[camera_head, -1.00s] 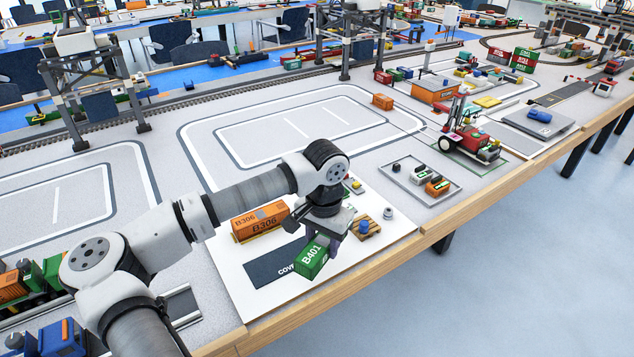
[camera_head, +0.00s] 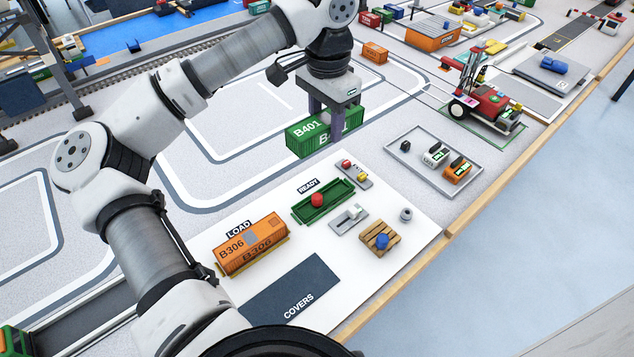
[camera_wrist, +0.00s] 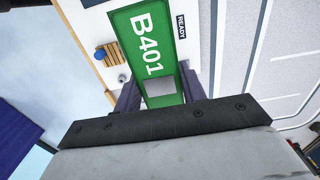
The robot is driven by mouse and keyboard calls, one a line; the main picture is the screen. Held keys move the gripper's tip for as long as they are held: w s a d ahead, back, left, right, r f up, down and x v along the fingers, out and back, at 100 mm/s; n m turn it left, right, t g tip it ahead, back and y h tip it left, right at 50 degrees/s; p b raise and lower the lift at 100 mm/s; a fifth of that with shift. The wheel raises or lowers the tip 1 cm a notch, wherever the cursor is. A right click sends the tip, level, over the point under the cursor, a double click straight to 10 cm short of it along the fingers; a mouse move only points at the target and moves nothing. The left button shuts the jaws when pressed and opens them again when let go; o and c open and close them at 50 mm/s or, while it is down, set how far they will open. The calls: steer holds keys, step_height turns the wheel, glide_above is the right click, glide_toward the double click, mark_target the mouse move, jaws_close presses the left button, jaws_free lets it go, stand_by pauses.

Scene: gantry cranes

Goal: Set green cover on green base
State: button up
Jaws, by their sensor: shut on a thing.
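The green cover (camera_head: 302,140), marked B401, is held in my gripper (camera_head: 327,122). It hangs upright and level-looking in the air, behind the white board in the head view. The wrist view also shows the cover (camera_wrist: 150,40) with a finger on each side. The green base (camera_head: 328,207) is a shallow open tray by the READY label, in front of and below the cover, apart from it. A red rounded piece (camera_head: 317,200) sits in the base. In the wrist view the cover hides the base.
An orange B306 container (camera_head: 250,243) stands by the LOAD label. The dark COVERS mat (camera_head: 285,290) is bare. A grey lever fixture (camera_head: 349,219), a small button panel (camera_head: 354,175) and a wooden pallet (camera_head: 377,244) with a blue knob lie close to the base.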

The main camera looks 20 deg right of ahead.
mark_target(324, 199)
step_height(324, 199, down, 19)
steer(key=p, duration=0.4)
steer(key=shift+f, duration=0.35)
steer(key=shift+f, duration=0.2)
steer(key=o, duration=1)
steer(key=shift+r, duration=0.1)
steer(key=shift+c, duration=0.2)
steer(key=shift+r, duration=0.2)
step_height(324, 199, up, 12)
steer(key=b, duration=0.2)
steer(key=shift+f, duration=0.1)
